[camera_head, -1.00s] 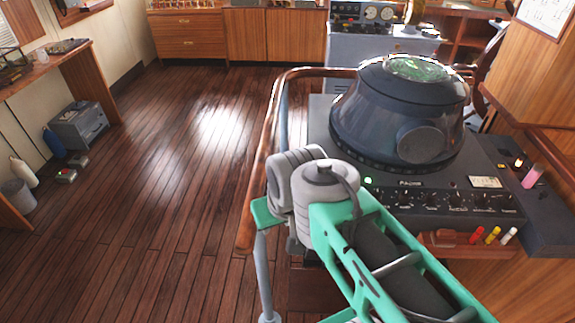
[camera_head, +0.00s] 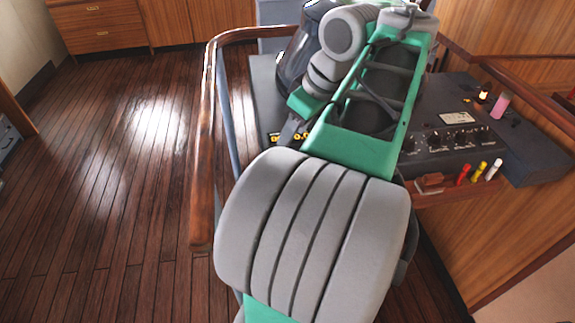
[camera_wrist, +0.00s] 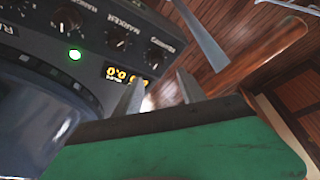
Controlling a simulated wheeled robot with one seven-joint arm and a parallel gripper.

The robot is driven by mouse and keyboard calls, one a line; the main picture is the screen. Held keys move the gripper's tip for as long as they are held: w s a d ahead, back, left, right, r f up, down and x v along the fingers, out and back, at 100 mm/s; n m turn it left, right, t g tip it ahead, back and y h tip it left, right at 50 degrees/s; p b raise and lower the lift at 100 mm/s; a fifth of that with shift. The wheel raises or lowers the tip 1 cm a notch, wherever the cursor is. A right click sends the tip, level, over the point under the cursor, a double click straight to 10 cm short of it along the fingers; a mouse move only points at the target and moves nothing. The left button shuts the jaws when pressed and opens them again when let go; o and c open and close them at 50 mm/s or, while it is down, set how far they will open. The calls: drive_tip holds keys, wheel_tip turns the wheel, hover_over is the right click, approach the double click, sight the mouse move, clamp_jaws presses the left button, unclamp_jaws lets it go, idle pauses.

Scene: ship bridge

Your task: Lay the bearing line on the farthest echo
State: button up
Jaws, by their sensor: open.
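The radar console (camera_head: 455,115) stands at the right in the head view, with its dark rounded hood (camera_head: 292,62) mostly hidden behind my arm. The echo screen is out of sight. The wrist view shows the panel with black knobs; one knob (camera_wrist: 117,38) is labelled MARKER, and another (camera_wrist: 157,55) has an unclear label. A yellow digital readout (camera_wrist: 127,77) and a lit green lamp (camera_wrist: 75,55) are beside them. My gripper (camera_wrist: 160,92) is open and empty, its grey fingertips near the readout's right end.
A wooden handrail (camera_head: 203,150) runs along the console's left side; it also crosses the wrist view (camera_wrist: 255,60). Red, yellow and white markers (camera_head: 480,171) and a pink cylinder (camera_head: 501,105) are at the right. The floor at left is open.

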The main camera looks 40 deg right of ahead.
drive_tip(key=b+x, duration=0.1)
drive_tip(key=x, duration=0.1)
drive_tip(key=b+x, duration=0.1)
drive_tip(key=x, duration=0.2)
drive_tip(key=b+x, duration=0.2)
drive_tip(key=shift+s+d+f, duration=0.25)
drive_tip(key=shift+f, duration=0.15)
drive_tip(key=shift+c, duration=0.2)
clamp_jaws()
